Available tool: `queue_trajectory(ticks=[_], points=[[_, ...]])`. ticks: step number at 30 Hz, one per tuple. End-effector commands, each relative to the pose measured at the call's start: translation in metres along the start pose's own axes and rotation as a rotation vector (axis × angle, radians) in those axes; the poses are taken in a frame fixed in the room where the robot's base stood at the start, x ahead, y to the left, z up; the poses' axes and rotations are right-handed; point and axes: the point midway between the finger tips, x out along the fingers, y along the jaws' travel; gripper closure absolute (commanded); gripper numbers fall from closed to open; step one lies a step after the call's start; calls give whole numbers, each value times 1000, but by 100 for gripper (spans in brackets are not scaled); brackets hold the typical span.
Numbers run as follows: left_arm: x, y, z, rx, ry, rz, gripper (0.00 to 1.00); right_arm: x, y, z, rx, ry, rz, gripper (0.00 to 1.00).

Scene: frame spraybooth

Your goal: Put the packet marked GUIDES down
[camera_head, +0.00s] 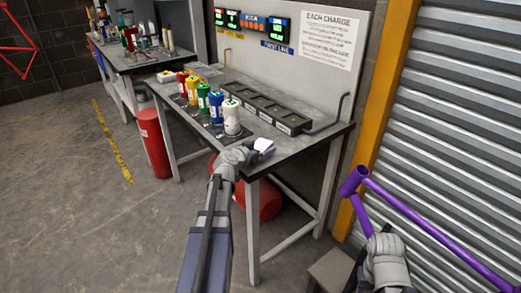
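A small white packet (265,145) shows at the tip of my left gripper (254,151), at the front edge of the grey workbench (291,152). The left gripper appears shut on it. The packet's marking is too small to read, and I cannot tell whether it touches the bench top. My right gripper (375,243) is at the lower right, in front of the shutter. It appears shut on a tube of a purple frame (409,213), whose lower part leaves the picture.
A black slotted tray (266,107) lies along the back of the bench. Several coloured bottles (204,98) stand left of the packet. A red cylinder (153,141) stands on the floor. The bench's front right corner is bare.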

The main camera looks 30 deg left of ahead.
Motion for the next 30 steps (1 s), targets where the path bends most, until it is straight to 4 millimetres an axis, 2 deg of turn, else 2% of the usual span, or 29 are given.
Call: queue_trajectory(ticks=[2, 23, 30], points=[[0, 0, 0, 0, 0, 0, 12, 0, 0, 0, 0, 0, 0, 50], [0, 0, 0, 0, 0, 0, 91, 0, 0, 0, 0, 0, 0, 50], [-1, 0, -2, 0, 0, 0, 91, -3, 0, 0, 0, 0, 0, 50]])
